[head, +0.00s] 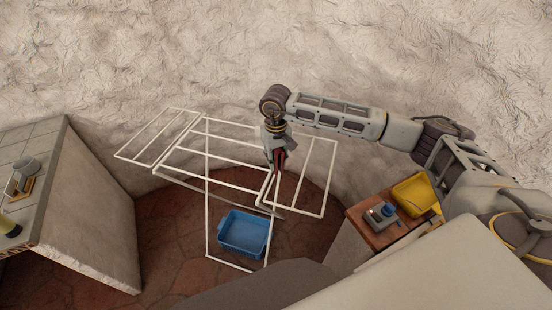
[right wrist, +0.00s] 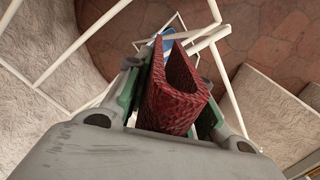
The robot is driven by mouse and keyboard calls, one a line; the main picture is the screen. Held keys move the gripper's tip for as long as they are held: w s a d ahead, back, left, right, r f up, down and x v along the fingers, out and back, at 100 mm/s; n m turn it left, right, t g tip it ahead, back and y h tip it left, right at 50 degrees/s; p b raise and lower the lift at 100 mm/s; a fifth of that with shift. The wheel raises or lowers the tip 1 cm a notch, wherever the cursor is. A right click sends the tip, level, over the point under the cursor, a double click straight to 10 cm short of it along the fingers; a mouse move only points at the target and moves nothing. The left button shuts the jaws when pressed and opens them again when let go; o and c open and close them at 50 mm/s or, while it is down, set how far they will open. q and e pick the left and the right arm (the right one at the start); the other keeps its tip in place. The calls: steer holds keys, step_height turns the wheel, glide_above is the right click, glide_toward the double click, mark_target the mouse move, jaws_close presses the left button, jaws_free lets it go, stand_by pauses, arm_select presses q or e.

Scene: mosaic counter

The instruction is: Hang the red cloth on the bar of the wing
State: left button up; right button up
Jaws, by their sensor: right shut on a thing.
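My right gripper (head: 278,160) is shut on the red cloth (head: 281,159) and points down over the right part of the white drying rack (head: 205,147). In the right wrist view the red cloth (right wrist: 177,100) sits folded in a U shape between the fingers (right wrist: 172,95). The rack's right wing (head: 317,178) is spread out beside the gripper, and white bars (right wrist: 208,38) run close to the cloth in the wrist view. I cannot tell whether the cloth touches a bar. My left gripper is not in view.
A blue basket (head: 242,234) stands under the rack on the tiled floor. A tiled counter (head: 45,150) is at the left. At the right a wooden top (head: 372,237) holds a grey device (head: 380,215) and a yellow tray (head: 415,193). A rough wall rises behind the rack.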

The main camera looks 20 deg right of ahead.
mark_target(276, 165)
steer(key=shift+f+b, duration=1.35)
steer(key=shift+f, duration=0.5)
steer(key=shift+d+r+m, duration=0.1)
steer(key=shift+r+m, duration=0.15)
steer(key=shift+m, duration=0.25)
steer(key=m, duration=0.2)
steer(key=m+p, duration=0.1)
steer(key=m, duration=0.1)
steer(key=shift+w+d+r, duration=0.2)
steer(key=shift+d+r, duration=0.2)
steer(key=m, duration=0.2)
steer(key=d+m, duration=0.1)
steer(key=m, duration=0.1)
steer(key=r+m+p, duration=0.1)
steer(key=m, duration=0.1)
steer(key=shift+w+d, duration=0.15)
arm_select(q)
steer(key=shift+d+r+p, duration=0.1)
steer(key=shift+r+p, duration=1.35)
steer(key=shift+p, duration=0.75)
arm_select(e)
steer(key=d+r+m, duration=0.2)
steer(key=d+m, duration=0.3)
steer(key=m, duration=1.1)
steer(key=d+r+m, duration=0.2)
steer(key=d+m, duration=0.3)
steer(key=m, duration=1.2)
steer(key=shift+r, duration=0.25)
steer(key=shift+f, duration=0.25)
